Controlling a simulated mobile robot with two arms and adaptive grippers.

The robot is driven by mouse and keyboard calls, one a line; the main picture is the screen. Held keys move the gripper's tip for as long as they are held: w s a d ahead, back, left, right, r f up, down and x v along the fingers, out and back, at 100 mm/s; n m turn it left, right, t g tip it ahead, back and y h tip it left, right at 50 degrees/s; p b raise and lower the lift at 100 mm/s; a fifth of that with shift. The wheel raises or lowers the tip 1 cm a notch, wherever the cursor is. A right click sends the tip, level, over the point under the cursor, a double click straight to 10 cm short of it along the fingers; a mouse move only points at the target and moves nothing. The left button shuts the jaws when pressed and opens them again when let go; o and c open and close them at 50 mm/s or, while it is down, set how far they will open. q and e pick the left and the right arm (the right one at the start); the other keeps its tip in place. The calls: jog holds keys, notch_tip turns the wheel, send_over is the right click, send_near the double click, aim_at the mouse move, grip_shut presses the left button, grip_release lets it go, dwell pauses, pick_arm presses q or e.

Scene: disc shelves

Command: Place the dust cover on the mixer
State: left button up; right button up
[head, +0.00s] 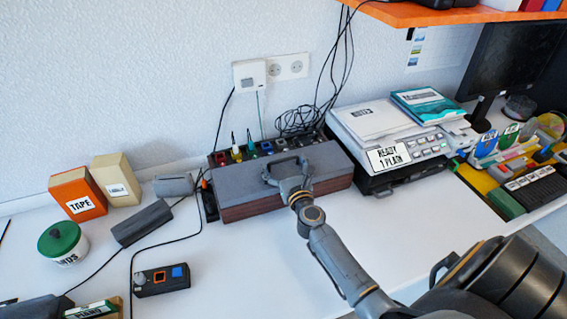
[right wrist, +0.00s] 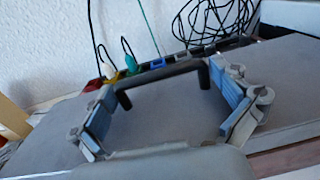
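The dust cover (head: 240,182) is a long grey box with brown sides and a dark handle on top. It lies over the mixer (head: 209,203), whose dark left end and back row of coloured plugs show past it. I cannot tell whether the cover is fully seated. My right gripper (head: 287,174) is at the cover's handle. In the right wrist view, its fingers (right wrist: 168,92) are spread wide, one near each end of the handle (right wrist: 160,78), with gaps between. The grey cover top (right wrist: 165,118) fills the space below. My left gripper is not in view.
A printer-like machine (head: 385,135) stands close to the cover's right. Cables (head: 300,121) hang behind. An orange tape box (head: 77,195), a green-lidded jar (head: 62,243) and a small control box (head: 161,280) stand at left. The table front of the cover is mostly clear.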

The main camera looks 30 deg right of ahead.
jog(key=shift+r, duration=0.15)
jog(key=v, duration=1.2)
